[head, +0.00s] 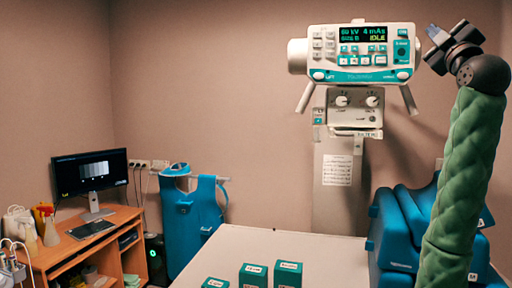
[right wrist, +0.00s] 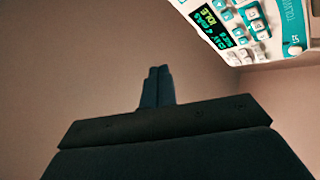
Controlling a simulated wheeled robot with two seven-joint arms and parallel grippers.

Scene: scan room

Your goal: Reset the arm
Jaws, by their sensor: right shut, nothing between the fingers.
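My right gripper (head: 434,32) is raised at the upper right in the head view, at the end of my green-covered right arm. It is just right of the X-ray unit's control head (head: 362,52) in the picture; I cannot tell the gap in depth. In the right wrist view the fingers (right wrist: 157,73) are together with nothing between them. The control head (right wrist: 255,30) shows tilted at the upper right there, apart from the fingers. Its display reads 60 kV, 4 mAs and IDLE. My left gripper is not in view.
A pale table (head: 250,245) holds several green boxes (head: 288,274) at its near edge. Blue padded pieces (head: 395,225) are at the right, partly behind my arm. A blue apron (head: 190,212) hangs at the wall. A wooden desk (head: 100,250) with a monitor (head: 90,171) stands left.

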